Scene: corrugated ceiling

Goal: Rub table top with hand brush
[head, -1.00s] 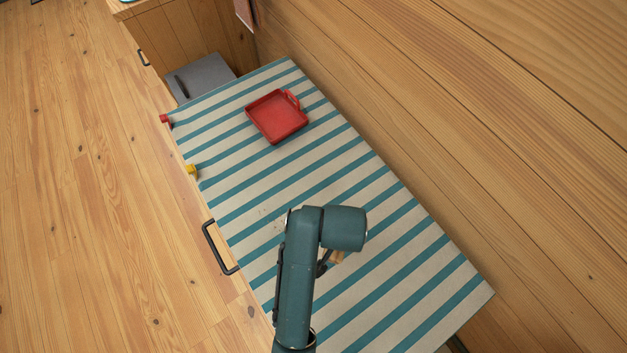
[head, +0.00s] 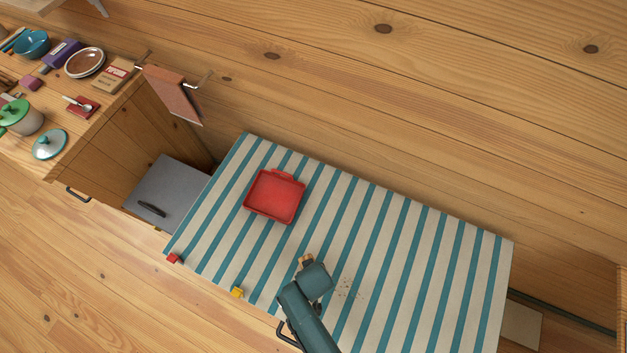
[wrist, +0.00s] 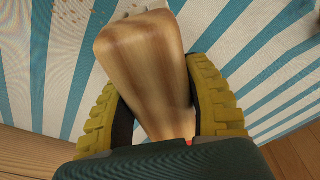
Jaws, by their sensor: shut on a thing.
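The table top (head: 420,255) has a blue and white striped cover. A patch of small brown crumbs (head: 347,288) lies on it, just right of my arm's end in the head view; some specks also show at the top of the wrist view (wrist: 75,10). My gripper (wrist: 160,95) is shut on the wooden hand brush (wrist: 145,70), its yellow fingers on both sides of the handle. In the head view a small part of the brush (head: 305,261) shows past my arm, which hides the fingers.
A red tray (head: 275,196) lies on the table behind and left of my gripper. A red block (head: 174,258) and a yellow block (head: 237,292) sit at the near edge. The right half of the table is clear. A wooden wall runs behind.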

